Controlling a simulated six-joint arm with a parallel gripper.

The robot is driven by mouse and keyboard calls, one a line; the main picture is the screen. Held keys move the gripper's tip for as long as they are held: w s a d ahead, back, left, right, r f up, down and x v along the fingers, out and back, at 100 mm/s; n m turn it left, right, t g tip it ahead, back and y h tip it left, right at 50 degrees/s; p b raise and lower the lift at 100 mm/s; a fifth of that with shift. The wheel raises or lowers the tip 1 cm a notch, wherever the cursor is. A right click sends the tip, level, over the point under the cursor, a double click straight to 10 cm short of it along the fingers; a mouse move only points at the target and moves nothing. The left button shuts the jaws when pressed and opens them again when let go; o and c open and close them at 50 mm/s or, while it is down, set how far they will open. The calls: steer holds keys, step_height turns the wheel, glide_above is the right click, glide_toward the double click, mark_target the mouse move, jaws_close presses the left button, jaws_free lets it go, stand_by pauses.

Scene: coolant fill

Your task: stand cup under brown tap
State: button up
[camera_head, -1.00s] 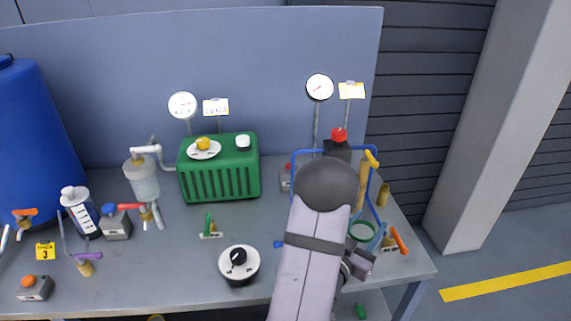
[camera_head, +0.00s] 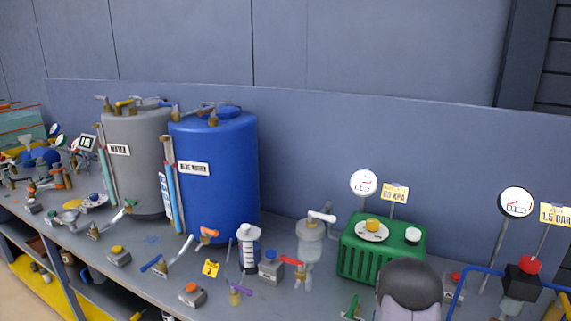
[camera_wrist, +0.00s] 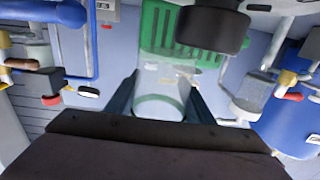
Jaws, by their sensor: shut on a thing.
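In the wrist view my gripper (camera_wrist: 160,103) is shut on a clear cup (camera_wrist: 160,90) with a pale green band, held between its two dark fingers. The cup is in front of the green ribbed box (camera_wrist: 153,30). In the head view the gripper and cup are out of sight. A tap with a brownish-orange handle (camera_wrist: 22,64) shows at the left of the wrist view. Whether it is the brown tap I cannot tell. In the head view, taps with orange (camera_head: 208,233), red (camera_head: 292,261) and purple (camera_head: 241,290) handles stand along the bench.
The green box (camera_head: 375,250) stands on the bench at the right. A blue tank (camera_head: 220,180) and a grey tank (camera_head: 135,165) stand left of it. Gauges (camera_head: 363,182) rise behind the box. Small switch boxes and valves crowd the bench front.

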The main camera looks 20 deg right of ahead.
steer(key=w+a+f+n+t+y, duration=0.1)
steer(key=w+a+f+n+y, duration=0.1)
steer(key=a, duration=0.7)
steer(key=w+a+f+n+t+y, duration=0.2)
steer(key=a+y, duration=0.4)
steer(key=a, duration=0.4)
steer(key=w+a+f+n+t+y, duration=0.1)
steer(key=w+a+n+y, duration=0.3)
steer(key=a, duration=0.6)
steer(key=shift+a+f+n+t, duration=0.15)
steer(key=shift+f+n+t, duration=0.15)
steer(key=shift+f+t, duration=0.15)
